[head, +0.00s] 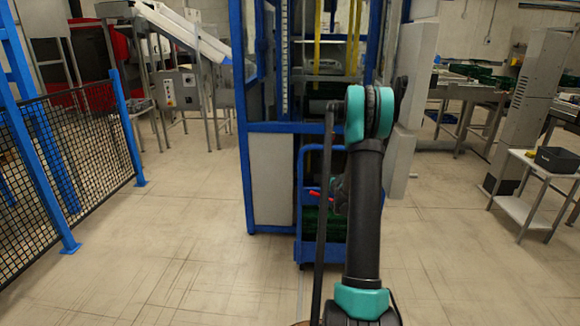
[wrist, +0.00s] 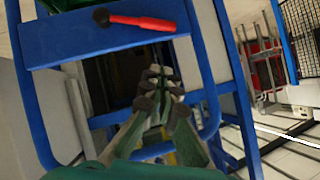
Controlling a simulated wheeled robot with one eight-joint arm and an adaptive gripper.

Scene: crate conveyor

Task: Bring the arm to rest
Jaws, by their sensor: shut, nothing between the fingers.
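My gripper (wrist: 162,85) shows in the wrist view with its green and grey fingers together and nothing between them. It points toward a dark opening framed by blue bars. In the head view my black and teal arm (head: 364,210) stands raised in front of the blue machine frame, and the gripper is mostly hidden behind the arm.
A tool with a red handle and dark head (wrist: 140,21) lies on a blue panel (wrist: 100,42) close to the gripper. A blue cart (head: 309,250) stands behind my arm. A mesh fence (head: 70,150) is at left, a small table (head: 525,208) at right. Floor is clear between.

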